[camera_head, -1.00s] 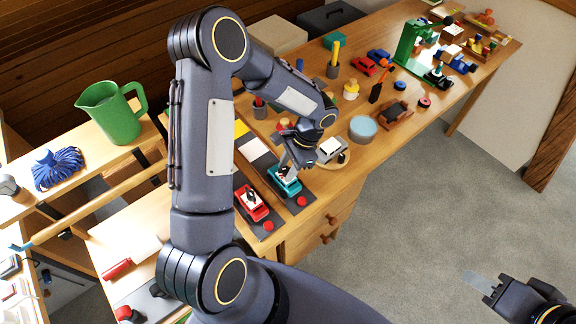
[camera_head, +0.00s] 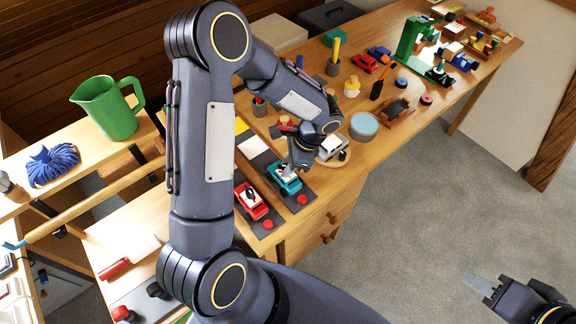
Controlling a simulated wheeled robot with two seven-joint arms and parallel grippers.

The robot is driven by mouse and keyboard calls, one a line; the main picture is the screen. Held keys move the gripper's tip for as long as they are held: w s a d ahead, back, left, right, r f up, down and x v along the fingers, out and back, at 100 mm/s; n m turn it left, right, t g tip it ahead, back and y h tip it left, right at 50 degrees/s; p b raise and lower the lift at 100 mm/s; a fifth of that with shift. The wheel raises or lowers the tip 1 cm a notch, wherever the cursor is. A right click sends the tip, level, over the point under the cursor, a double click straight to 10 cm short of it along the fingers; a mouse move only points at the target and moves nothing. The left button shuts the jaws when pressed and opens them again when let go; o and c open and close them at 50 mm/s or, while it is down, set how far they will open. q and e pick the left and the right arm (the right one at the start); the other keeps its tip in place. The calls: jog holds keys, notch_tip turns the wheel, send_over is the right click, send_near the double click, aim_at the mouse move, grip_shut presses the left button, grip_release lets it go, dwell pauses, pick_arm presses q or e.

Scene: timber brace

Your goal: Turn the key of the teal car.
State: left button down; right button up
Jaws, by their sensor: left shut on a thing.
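The teal car (camera_head: 286,182) sits on a dark pad on the wooden workbench, in the middle of the view. My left gripper (camera_head: 289,172) reaches down onto the top of the teal car and is shut on the key there. The key itself is mostly hidden by the fingers, so its angle cannot be told. A red car (camera_head: 251,203) with a dark key on its top stands on the pad to the left. My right gripper (camera_head: 483,292) is low at the right, over the floor and away from the bench; its finger gap is not clear.
Red buttons sit in front of both cars, one by the teal car (camera_head: 303,199). A grey-white car (camera_head: 331,147) stands on a round wooden board close to the right of my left gripper. A blue-topped tin (camera_head: 363,126) is beyond it. The floor at right is clear.

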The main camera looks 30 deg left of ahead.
pick_arm(q)
jog(key=m+t, duration=0.1)
jog(key=m, duration=0.1)
jog(key=m+b, duration=0.1)
jog(key=m, duration=0.1)
jog(key=shift+s+d+t+y, duration=0.1)
jog(key=shift+t+y, duration=0.3)
jog(key=shift+m+t+b, duration=0.65)
jog(key=shift+m+t, duration=0.05)
jog(key=shift+m, duration=1.2)
jog(key=shift+s, duration=0.1)
jog(key=c, duration=1.3)
grip_release()
jog(key=shift+r, duration=0.1)
jog(key=v, duration=0.7)
jog(key=shift+r, duration=0.35)
